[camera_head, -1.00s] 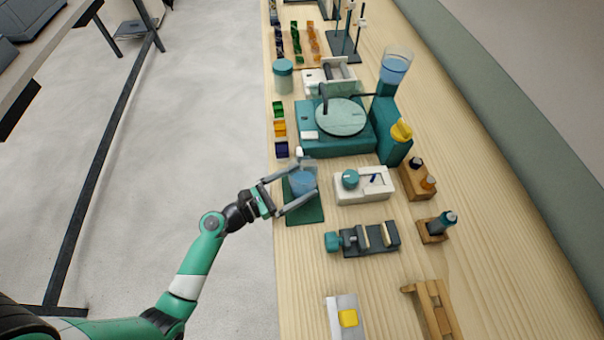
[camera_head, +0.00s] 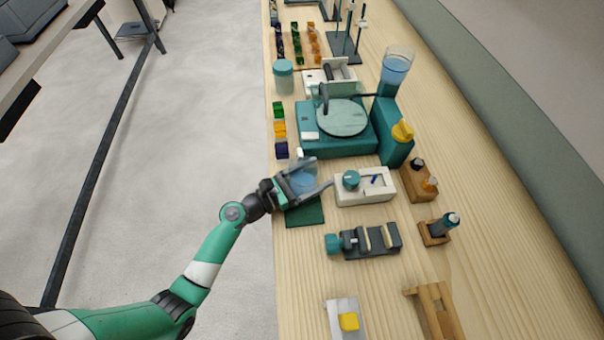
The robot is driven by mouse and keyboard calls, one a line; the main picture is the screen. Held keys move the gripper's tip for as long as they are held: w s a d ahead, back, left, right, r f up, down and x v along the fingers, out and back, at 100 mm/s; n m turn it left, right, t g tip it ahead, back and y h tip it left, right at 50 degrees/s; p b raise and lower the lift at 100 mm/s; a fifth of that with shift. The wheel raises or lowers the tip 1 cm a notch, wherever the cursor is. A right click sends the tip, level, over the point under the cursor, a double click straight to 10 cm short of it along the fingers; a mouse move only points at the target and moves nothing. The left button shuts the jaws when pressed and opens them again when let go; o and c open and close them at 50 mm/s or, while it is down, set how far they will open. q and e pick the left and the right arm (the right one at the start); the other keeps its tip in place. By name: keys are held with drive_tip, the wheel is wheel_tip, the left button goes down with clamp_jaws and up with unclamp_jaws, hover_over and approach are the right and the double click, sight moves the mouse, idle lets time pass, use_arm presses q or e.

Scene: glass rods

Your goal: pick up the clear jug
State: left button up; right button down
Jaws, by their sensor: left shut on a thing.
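The clear jug (camera_head: 303,182) holds blue liquid and stands at the left edge of the bench, over the dark green mat (camera_head: 306,216). My left gripper (camera_head: 311,186) reaches in from the left with one finger on each side of the jug and is shut on it. The fingers and wrist hide part of the jug. I cannot tell whether its base touches the mat. My right gripper is not in view.
A white device with a teal knob (camera_head: 376,187) stands close right of the jug. A teal turntable machine (camera_head: 318,142) is behind it, and a dark clamp fixture (camera_head: 368,241) is in front. Small coloured blocks (camera_head: 280,130) line the left edge. Bare wood lies front left.

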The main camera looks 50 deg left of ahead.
sight(314, 168)
use_arm(q)
drive_tip(key=shift+c, duration=0.7)
drive_tip(key=shift+r, duration=0.2)
drive_tip(key=shift+r+p, duration=0.3)
drive_tip(key=shift+p, duration=0.1)
wheel_tip(314, 168, up, 3)
drive_tip(key=shift+f+p, duration=0.15)
drive_tip(key=shift+p, duration=0.9)
drive_tip(key=s+d+r+p, duration=0.5)
drive_tip(key=s+r+p, duration=0.2)
drive_tip(key=s, duration=0.6)
wheel_tip(314, 168, up, 2)
drive_tip(key=shift+d+r, duration=0.15)
drive_tip(key=shift+r, duration=0.05)
